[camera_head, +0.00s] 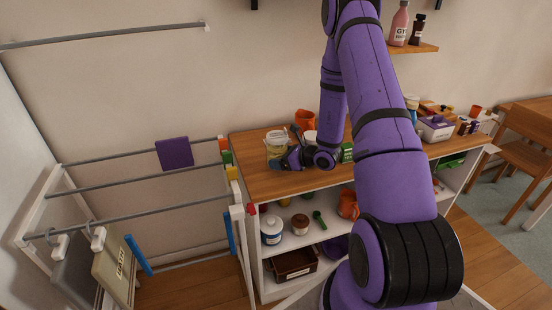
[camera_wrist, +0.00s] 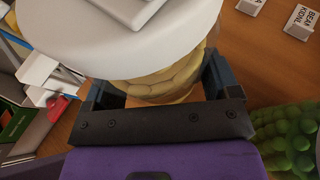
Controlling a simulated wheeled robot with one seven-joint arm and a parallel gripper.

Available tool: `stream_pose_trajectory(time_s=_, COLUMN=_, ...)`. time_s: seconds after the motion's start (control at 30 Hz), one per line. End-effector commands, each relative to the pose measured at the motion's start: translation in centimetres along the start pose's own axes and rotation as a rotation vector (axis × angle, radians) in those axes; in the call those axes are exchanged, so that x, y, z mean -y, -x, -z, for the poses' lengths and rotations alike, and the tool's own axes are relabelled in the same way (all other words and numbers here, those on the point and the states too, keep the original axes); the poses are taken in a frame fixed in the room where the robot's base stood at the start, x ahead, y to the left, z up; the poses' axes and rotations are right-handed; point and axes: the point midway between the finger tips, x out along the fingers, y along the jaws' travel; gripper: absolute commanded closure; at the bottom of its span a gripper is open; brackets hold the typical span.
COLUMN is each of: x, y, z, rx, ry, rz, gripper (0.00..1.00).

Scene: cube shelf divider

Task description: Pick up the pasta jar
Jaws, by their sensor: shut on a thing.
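The pasta jar (camera_head: 276,149) stands at the left end of the shelf's wooden top in the head view. It is clear, with a pale lid and yellowish contents. In the wrist view the jar (camera_wrist: 160,86) fills the top middle, and its broad white lid (camera_wrist: 130,45) hides much of its body. My gripper (camera_head: 277,163) reaches in from the right at the jar's lower part. In the wrist view my gripper's (camera_wrist: 155,90) dark fingers sit on both sides of the jar, shut on it. I cannot tell whether the jar's base touches the top.
An orange pot (camera_head: 305,118) stands behind the jar. A green textured thing (camera_wrist: 285,135) is close at the lower right in the wrist view. Small label cards (camera_wrist: 300,22) lie at the upper right. The wooden top (camera_head: 255,180) is bare in front of the jar. A drying rack (camera_head: 150,200) stands left.

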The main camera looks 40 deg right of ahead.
Motion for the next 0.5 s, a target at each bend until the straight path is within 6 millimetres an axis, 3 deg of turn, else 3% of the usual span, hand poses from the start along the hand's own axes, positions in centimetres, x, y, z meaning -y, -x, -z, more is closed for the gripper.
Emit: stream_pose_trajectory(time_s=0.5, x=-1.4, y=10.1, z=3.1, rx=0.0, ry=-0.002, rz=0.003, gripper=0.56)
